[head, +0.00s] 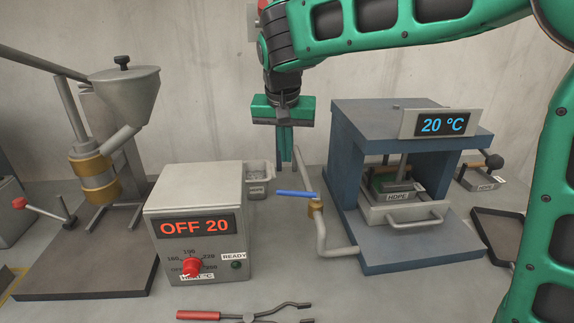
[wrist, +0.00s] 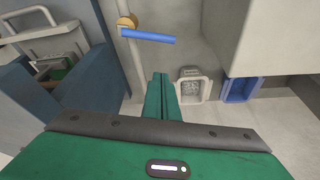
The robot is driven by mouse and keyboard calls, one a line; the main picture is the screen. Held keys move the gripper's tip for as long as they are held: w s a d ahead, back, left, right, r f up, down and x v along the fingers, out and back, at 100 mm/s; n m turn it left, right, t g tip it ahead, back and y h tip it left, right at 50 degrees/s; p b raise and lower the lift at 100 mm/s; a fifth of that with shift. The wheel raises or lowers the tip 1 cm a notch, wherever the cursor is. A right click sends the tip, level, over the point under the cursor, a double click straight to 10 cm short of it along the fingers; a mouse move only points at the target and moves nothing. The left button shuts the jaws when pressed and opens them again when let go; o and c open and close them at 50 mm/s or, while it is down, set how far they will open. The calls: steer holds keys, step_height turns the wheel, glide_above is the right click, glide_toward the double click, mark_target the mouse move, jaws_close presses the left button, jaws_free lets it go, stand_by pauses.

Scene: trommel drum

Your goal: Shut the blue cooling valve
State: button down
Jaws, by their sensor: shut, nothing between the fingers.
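The blue cooling valve handle (head: 297,195) sits on a brass valve body (head: 315,207) on a grey pipe beside the press. In the head view the handle points left, across the line of the upright pipe. In the wrist view the blue handle (wrist: 147,37) extends right from the brass body (wrist: 126,22). My gripper (head: 285,152) is shut and empty, above and behind the handle in the head view. Its closed green fingers (wrist: 160,80) show in the wrist view, apart from the handle.
The blue press (head: 348,160) reads 20 °C and stands right of the valve. The heater box (head: 190,190) reads OFF 20 and stands left. A small grey bin (head: 258,188) is behind. Red-handled tongs (head: 200,315) lie in front. A blue bin (wrist: 240,90) shows in the wrist view.

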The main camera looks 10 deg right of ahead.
mark_target(297, 194)
step_height(297, 194, down, 8)
steer(key=s, duration=0.1)
stand_by(0.6)
steer(key=shift+s, duration=0.1)
steer(key=shift+a, duration=0.15)
